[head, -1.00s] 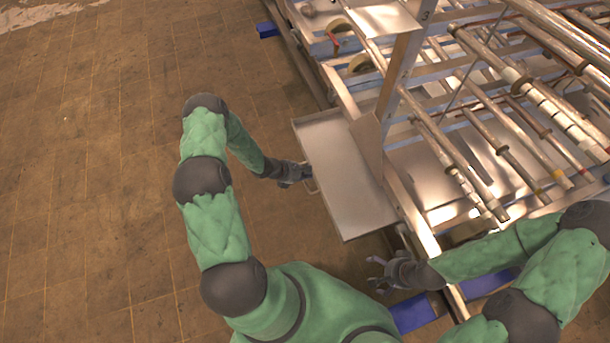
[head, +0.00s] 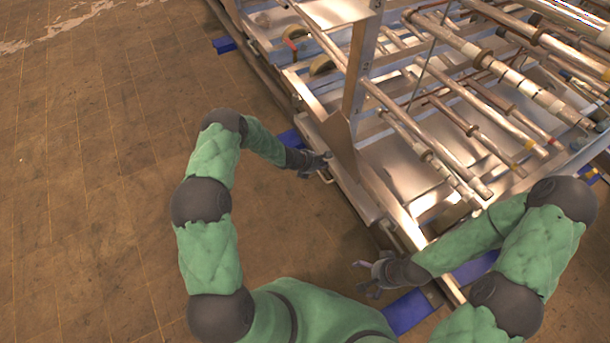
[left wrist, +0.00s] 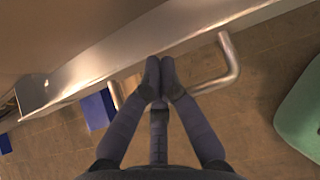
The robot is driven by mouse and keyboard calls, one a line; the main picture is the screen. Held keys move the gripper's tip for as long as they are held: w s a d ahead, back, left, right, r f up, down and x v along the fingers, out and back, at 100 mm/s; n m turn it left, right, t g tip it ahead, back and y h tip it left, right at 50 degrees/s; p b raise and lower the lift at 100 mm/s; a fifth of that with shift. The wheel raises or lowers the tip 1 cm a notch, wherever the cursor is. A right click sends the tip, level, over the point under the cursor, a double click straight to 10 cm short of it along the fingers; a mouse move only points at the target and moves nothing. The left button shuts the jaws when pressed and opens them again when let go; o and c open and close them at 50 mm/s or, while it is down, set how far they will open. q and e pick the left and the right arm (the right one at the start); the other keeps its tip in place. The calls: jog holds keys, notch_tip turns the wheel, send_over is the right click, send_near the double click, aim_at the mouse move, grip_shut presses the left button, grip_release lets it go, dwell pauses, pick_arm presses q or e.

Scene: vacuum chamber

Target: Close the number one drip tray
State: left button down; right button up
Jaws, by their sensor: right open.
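The drip tray (head: 352,186) is a flat metal tray low on the near left side of the chamber frame. In the head view only a narrow strip of it shows outside the frame. Its front face (left wrist: 130,65) and U-shaped metal handle (left wrist: 232,62) show in the left wrist view. My left gripper (head: 326,160) is at the tray's front, with its fingertips (left wrist: 159,68) together by the face, over the handle's span. The fingers hide the handle's middle; I see no bar between the tips. My right gripper (head: 362,278) is open and empty below the tray's near end. No number is readable.
The frame's upright post (head: 358,75) and metal rods (head: 450,165) stand above and right of the tray. Blue feet (head: 408,312) stick out at floor level. The brown tiled floor (head: 90,180) at left is clear.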

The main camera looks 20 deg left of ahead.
aim_at(334, 160)
pick_arm(q)
jog(key=w+d, duration=0.3)
jog(key=shift+w+d+f+b, duration=0.1)
jog(key=shift+w+d+b, duration=0.05)
jog(key=shift+w+b, duration=0.2)
